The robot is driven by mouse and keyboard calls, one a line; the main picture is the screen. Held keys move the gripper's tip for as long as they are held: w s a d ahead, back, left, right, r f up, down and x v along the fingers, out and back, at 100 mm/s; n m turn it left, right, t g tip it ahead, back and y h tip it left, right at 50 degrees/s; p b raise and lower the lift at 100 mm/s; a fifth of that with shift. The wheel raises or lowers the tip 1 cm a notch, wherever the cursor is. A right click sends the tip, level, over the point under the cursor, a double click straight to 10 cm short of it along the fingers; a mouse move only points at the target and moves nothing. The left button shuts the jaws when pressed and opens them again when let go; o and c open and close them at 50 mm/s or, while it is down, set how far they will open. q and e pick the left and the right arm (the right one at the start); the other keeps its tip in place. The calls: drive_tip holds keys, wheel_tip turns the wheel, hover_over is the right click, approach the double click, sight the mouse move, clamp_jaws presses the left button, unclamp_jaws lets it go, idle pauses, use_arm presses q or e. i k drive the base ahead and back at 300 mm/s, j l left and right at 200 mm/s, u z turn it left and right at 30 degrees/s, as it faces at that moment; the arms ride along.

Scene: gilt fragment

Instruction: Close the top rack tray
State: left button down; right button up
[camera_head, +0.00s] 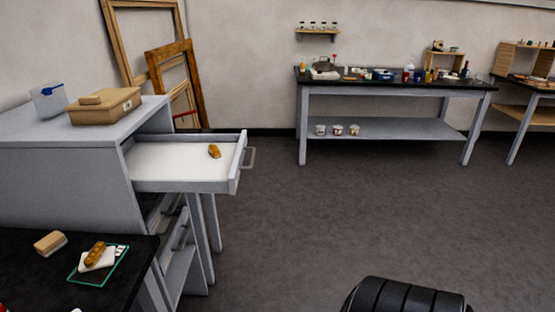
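The grey rack (60,170) stands at the left. Its top tray (175,180) is pulled out to the right, with a pale inner floor and a grey handle (251,158) on its front. A small golden-brown fragment (214,151) lies in the tray near the front. Neither of my grippers shows in the head view. A black ribbed rounded part (407,297) shows at the bottom edge, right of centre; I cannot tell what it is.
A cardboard box (104,106) and a clear container (48,100) stand on the rack. A black table (125,265) at lower left holds a block and another fragment. A workbench (400,88) stands at the back wall. The middle floor is clear.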

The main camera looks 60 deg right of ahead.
sight(183, 163)
drive_tip(key=z, duration=1.55)
